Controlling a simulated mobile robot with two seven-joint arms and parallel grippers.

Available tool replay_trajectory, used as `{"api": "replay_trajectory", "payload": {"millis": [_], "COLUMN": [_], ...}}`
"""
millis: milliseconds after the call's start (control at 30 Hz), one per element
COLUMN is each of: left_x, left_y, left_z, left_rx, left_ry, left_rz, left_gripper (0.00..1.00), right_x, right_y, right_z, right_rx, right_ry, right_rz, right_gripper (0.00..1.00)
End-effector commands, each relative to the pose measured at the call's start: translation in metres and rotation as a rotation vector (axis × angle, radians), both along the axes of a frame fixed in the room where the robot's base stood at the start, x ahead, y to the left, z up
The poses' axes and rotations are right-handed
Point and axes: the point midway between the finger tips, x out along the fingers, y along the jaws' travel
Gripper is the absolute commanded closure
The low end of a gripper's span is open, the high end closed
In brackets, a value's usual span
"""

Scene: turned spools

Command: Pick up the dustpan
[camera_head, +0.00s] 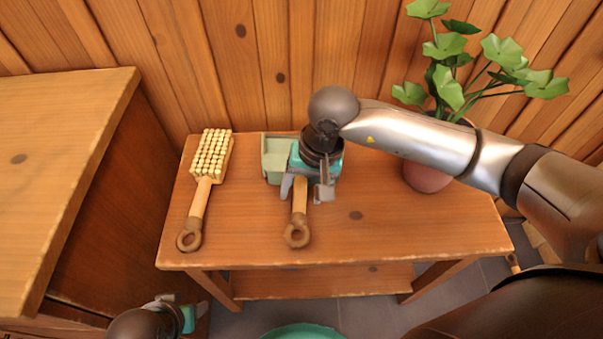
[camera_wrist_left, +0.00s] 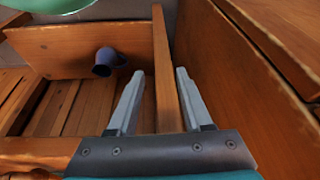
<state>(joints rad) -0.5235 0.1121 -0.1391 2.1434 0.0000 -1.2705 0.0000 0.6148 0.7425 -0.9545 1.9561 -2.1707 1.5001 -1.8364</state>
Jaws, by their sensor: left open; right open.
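The dustpan has a pale green pan (camera_head: 274,160) and a wooden handle (camera_head: 299,205) that ends in a brown ring. It lies on the small wooden table, the handle toward the front edge. My right gripper (camera_head: 307,189) is over the dustpan from above. Its fingers are open, one on each side of the handle near the pan; I cannot tell whether they touch it. The gripper hides part of the pan. My left gripper (camera_head: 190,312) is low at the bottom left, and its open, empty fingers show in the left wrist view (camera_wrist_left: 158,98).
A brush (camera_head: 205,175) lies left of the dustpan on the table (camera_head: 385,232). A potted plant (camera_head: 428,177) stands at the back right, behind my right arm. A wooden cabinet (camera_head: 60,130) stands at left. A dark blue mug (camera_wrist_left: 104,62) shows in the left wrist view.

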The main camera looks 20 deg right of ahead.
Motion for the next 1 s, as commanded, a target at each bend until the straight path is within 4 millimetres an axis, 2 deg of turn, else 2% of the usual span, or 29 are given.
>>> {"api": "replay_trajectory", "payload": {"millis": [133,433,1000], "left_x": [0.0012,0.0013,0.0015], "left_y": [0.0001,0.0000,-0.0004], "left_z": [0.0079,0.0108,0.0106], "left_rx": [-0.001,-0.002,-0.002], "left_ry": [-0.013,-0.015,-0.016], "left_rz": [0.000,0.001,0.001], "left_gripper": [0.50,0.50,0.50], "right_x": [0.0005,0.0008,0.0007], "right_y": [0.0021,0.0023,0.0022], "right_z": [-0.0104,-0.0113,-0.0113], "right_rx": [0.001,0.000,0.000], "right_ry": [0.001,0.000,0.000], "right_rz": [-0.001,0.000,0.000], "right_gripper": [0.31,0.31,0.95]}}
